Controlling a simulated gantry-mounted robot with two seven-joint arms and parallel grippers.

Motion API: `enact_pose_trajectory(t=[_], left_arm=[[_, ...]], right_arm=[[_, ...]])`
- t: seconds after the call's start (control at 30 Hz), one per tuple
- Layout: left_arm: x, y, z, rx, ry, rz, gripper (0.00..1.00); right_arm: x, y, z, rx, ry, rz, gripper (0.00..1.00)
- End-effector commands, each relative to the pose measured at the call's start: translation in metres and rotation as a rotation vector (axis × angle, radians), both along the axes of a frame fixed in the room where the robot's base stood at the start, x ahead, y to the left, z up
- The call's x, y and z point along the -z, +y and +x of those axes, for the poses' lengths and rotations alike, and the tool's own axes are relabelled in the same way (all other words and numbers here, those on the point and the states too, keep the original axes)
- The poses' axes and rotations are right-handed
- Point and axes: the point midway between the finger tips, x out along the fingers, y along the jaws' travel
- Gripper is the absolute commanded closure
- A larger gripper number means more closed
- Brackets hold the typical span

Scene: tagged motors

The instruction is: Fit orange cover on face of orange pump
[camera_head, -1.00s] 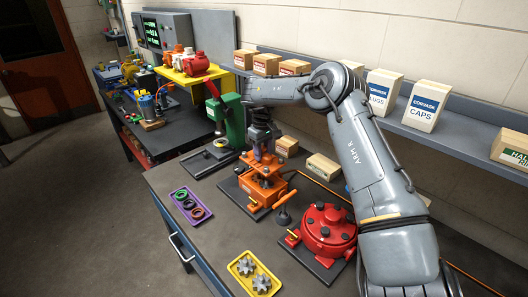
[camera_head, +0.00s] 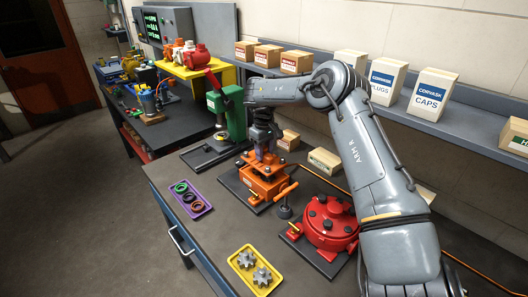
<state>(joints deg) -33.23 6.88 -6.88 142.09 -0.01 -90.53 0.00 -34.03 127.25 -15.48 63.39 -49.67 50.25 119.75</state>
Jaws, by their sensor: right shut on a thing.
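The orange pump (camera_head: 262,184) stands on a dark base plate on the workbench, left of the red pump. My right gripper (camera_head: 264,148) comes down over the pump from above and is shut on the orange cover (camera_head: 263,162). The cover is level, directly over the pump's upper face. At this size I cannot tell whether it is seated flat or a small gap is left. The gripper partly hides the cover's top. My left gripper is not in view.
A red pump (camera_head: 330,224) stands close on the right, with a dark-based, orange-handled tool (camera_head: 284,208) between. A purple tray (camera_head: 205,207) of rings and a yellow tray (camera_head: 241,261) of gears lie in front. A green press (camera_head: 235,120) stands left. Boxes line the shelf behind.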

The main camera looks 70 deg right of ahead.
Motion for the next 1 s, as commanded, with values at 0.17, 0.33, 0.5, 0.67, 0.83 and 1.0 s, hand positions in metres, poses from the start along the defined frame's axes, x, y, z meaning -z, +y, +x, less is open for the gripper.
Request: enact_pose_trajectory(t=[0.17, 0.33, 0.5, 0.67, 0.83, 1.0], left_arm=[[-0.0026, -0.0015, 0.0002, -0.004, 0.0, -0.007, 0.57], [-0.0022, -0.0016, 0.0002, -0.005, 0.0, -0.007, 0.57], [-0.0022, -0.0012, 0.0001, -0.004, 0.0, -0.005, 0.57], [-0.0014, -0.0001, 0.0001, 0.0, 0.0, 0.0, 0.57], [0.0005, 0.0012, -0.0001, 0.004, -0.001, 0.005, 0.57], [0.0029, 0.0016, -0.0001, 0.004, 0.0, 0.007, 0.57]], right_arm=[[-0.0021, -0.001, 0.0019, 0.001, -0.003, -0.002, 1.0], [-0.0018, -0.0012, 0.002, 0.0, -0.003, -0.001, 1.0], [-0.002, -0.0012, 0.0021, 0.0, -0.003, -0.001, 1.0], [-0.0012, -0.0011, 0.0021, 0.0, -0.003, -0.002, 1.0], [0.0014, -0.0011, 0.002, 0.0, -0.003, -0.001, 1.0], [0.005, -0.0012, 0.0021, 0.0, -0.003, -0.001, 1.0]])
